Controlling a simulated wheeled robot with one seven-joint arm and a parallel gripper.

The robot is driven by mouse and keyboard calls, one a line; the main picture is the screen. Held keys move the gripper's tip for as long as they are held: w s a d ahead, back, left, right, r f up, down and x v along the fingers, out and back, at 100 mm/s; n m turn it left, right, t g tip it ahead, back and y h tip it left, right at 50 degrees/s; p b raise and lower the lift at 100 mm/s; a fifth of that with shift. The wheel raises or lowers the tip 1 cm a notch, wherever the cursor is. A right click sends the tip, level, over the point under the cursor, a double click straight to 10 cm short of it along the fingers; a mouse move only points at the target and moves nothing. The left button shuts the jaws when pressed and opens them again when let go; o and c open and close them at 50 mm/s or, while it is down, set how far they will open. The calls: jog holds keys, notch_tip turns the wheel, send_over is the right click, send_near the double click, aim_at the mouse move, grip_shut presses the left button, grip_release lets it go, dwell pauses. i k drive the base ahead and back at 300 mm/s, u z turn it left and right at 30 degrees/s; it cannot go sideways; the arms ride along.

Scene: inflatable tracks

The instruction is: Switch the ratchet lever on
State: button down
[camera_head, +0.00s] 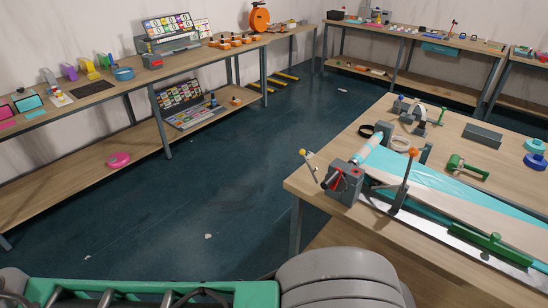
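A lever with an orange knob (412,153) stands nearly upright on a dark stand on the table at the right. Left of it is a grey block with a red part (345,183). A thin rod with a yellow ball end (304,153) sticks up at that block's left side. I cannot tell for sure which of these is the ratchet lever, nor whether it is on. My gripper is not in view. Only grey and green parts, likely my own body, show along the bottom edge.
The wooden table (303,186) also carries a turquoise sheet (430,172), a long green handle (490,243), a short green lever (467,166) and a grey block (483,135). Open dark floor (215,195) lies to its left. Loaded workbenches (100,97) line the walls.

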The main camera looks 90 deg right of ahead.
aim_at(303, 152)
jog(key=z, duration=0.5)
jog(key=i, duration=0.95)
jog(key=z, duration=1.35)
jog(key=i, duration=0.4)
jog(key=z, duration=0.3)
